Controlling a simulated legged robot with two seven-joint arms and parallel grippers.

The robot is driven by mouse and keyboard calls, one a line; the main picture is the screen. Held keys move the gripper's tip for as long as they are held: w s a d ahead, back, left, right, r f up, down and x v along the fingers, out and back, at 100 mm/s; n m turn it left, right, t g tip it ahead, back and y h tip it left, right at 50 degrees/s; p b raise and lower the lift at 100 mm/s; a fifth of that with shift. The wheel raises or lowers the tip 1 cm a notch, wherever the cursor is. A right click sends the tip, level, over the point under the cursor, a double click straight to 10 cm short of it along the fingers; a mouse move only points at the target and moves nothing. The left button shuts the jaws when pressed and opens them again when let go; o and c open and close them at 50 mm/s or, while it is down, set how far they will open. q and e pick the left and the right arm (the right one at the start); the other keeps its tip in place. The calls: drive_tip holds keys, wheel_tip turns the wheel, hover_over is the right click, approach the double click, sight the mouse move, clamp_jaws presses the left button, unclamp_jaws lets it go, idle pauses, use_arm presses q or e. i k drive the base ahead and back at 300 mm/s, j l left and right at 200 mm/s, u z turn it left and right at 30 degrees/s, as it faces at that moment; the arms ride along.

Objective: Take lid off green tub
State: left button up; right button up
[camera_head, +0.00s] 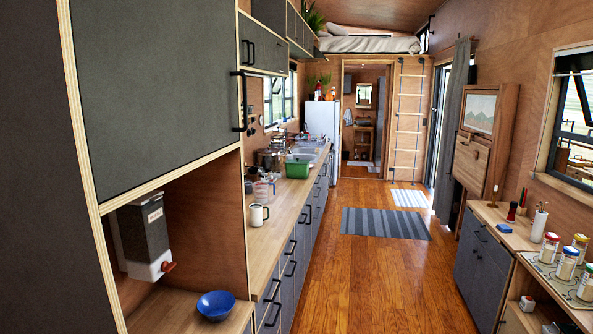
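A green tub (298,168) stands on the long wooden counter on the left, some way ahead of me, near the sink. Its top looks darker than its sides, but it is too small to tell whether a lid lies on it. Neither of my grippers shows in the head view.
On the counter (266,240) a white mug (259,215) and a clear measuring jug (263,190) stand nearer than the tub. A blue bowl (216,305) sits on the low shelf. The wooden floor (350,280) is clear; a striped rug (384,223) lies farther on. Jars stand on the right.

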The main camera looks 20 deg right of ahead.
sight(301, 172)
drive_tip(key=z, duration=0.2)
drive_tip(key=i+l+z, duration=0.25)
drive_tip(key=i+z, duration=0.25)
drive_tip(key=i+l+z, duration=0.15)
drive_tip(key=i+z, duration=0.3)
drive_tip(key=i, duration=5.3)
drive_tip(key=i+u, duration=0.1)
drive_tip(key=i, duration=0.35)
drive_tip(key=i+l, duration=0.15)
drive_tip(key=i, duration=0.35)
drive_tip(key=i+l+u, duration=0.15)
drive_tip(key=i, duration=0.3)
drive_tip(key=i+u, duration=0.1)
drive_tip(key=i, duration=0.4)
drive_tip(key=i+l, duration=0.25)
drive_tip(key=i, duration=0.2)
drive_tip(key=u, duration=0.05)
